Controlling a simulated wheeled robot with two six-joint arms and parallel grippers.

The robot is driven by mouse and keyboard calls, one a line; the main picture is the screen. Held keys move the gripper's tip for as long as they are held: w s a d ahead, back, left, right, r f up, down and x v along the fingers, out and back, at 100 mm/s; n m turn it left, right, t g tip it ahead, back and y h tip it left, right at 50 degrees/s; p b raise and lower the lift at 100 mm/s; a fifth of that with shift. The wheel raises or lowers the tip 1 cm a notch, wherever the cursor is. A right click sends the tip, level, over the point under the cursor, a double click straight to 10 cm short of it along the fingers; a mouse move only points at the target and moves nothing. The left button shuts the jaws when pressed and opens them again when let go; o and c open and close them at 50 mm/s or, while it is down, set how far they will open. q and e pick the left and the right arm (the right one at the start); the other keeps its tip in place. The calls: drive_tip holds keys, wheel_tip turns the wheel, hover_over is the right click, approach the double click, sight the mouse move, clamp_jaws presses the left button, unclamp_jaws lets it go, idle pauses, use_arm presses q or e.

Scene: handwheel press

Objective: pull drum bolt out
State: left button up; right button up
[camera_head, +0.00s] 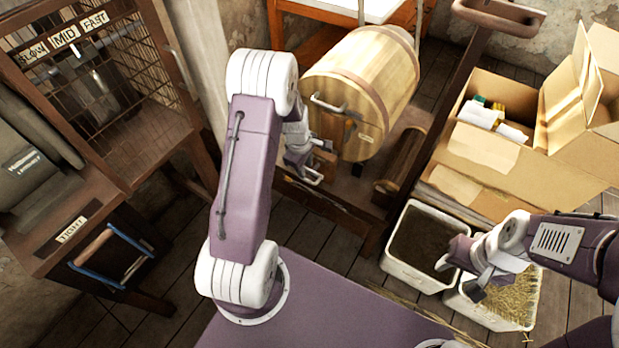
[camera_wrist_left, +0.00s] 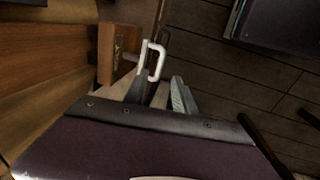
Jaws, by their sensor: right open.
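The wooden drum (camera_head: 385,75) lies on its stand with its flat end, bearing a metal handle (camera_head: 328,106), facing me. In the left wrist view, a pale U-shaped pull, which looks like the drum bolt (camera_wrist_left: 155,62), sticks out from a wooden block (camera_wrist_left: 117,53). My left gripper (camera_head: 306,172) is beside the drum's lower front. In the left wrist view its two fingers (camera_wrist_left: 160,92) are apart, with the pull near their tips; I see no grip on it. Contact cannot be told. My right gripper (camera_head: 462,272) is open and empty above the white bins.
Two white bins, one with dark contents (camera_head: 422,238) and one with straw (camera_head: 515,300), stand at right. Cardboard boxes (camera_head: 480,160) are behind them. A caged wooden machine (camera_head: 110,160) with speed labels is at left. A dark post rises right of the drum.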

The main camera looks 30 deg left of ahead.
sight(307, 180)
use_arm(q)
drive_tip(key=f, duration=0.2)
drive_tip(key=w+f+b, duration=0.1)
drive_tip(key=f, duration=0.2)
drive_tip(key=f+b, duration=0.1)
drive_tip(key=f, duration=0.1)
drive_tip(key=shift+w+f, duration=0.15)
drive_tip(key=shift+f, duration=0.25)
clamp_jaws()
idle(0.8)
